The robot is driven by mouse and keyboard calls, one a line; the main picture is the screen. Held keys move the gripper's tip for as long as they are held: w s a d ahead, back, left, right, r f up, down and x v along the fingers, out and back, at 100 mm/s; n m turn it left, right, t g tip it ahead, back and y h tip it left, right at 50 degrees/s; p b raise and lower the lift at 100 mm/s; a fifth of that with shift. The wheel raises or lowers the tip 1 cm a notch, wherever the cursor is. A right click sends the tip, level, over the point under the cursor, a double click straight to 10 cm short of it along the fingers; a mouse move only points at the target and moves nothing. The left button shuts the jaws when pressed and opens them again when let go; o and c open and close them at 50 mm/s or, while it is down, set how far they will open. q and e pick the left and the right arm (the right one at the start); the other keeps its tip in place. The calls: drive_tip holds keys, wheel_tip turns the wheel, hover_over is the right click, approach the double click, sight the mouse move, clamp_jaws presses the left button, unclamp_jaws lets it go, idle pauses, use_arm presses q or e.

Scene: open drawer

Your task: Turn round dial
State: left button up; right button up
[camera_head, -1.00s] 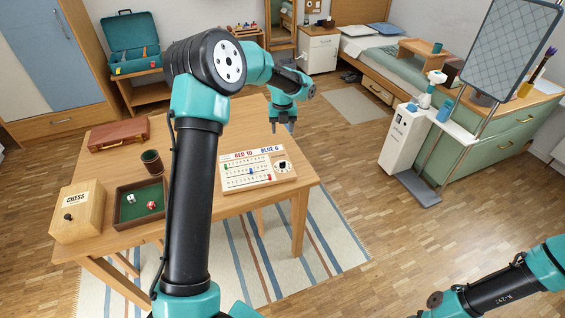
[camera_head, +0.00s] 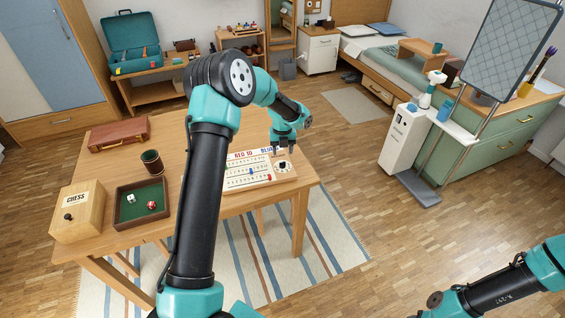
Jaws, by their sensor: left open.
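The round dial (camera_head: 282,166) is a small black knob on a white patch at the right end of a wooden scoreboard (camera_head: 258,187). The scoreboard lies on the wooden table and carries red and blue lettering, rows of holes and small red and blue pegs. My left gripper (camera_head: 283,150) is open, points down and hangs just above and behind the dial, apart from it as far as I can tell. It covers part of the board's top right lettering. My left arm hides the board's left end. My right gripper is out of view; only part of that arm shows at bottom right.
On the table (camera_head: 222,209) stand a chess box (camera_head: 78,212), a dice tray (camera_head: 121,217) with dice, a brown cup (camera_head: 152,162) and a brown case (camera_head: 119,134). Free floor lies right of the table. A white stand (camera_head: 400,140) is further right.

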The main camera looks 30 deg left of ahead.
sight(283, 164)
use_arm(q)
wheel_tip(283, 164, down, 7)
idle(0.3)
drive_tip(key=shift+c, duration=0.2)
drive_tip(key=c, duration=0.9)
